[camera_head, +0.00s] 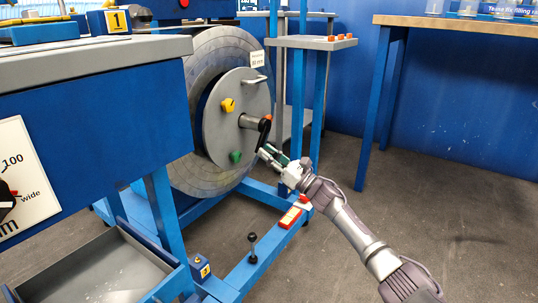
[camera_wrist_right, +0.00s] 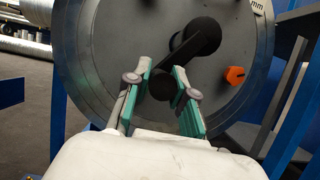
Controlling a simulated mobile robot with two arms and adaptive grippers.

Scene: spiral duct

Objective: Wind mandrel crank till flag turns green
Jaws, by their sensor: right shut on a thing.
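The mandrel is a large round grey disc (camera_head: 215,140) on the blue machine, with a smaller grey face plate; it fills the back of the right wrist view (camera_wrist_right: 110,50). A black crank arm (camera_head: 264,132) hangs down from the hub shaft; it also shows in the right wrist view (camera_wrist_right: 190,48). My right gripper (camera_head: 269,153) is at its lower end. In the wrist view, its green-padded fingers (camera_wrist_right: 163,75) are shut on the black crank handle (camera_wrist_right: 162,87). I cannot identify a flag with certainty. My left gripper is out of view.
The plate carries a yellow knob (camera_head: 228,105) and a green knob (camera_head: 236,157); the wrist view shows an orange knob (camera_wrist_right: 235,75). A blue post stand (camera_head: 318,100) is close behind. A blue floor beam (camera_head: 255,262) runs below. Floor to the right is clear.

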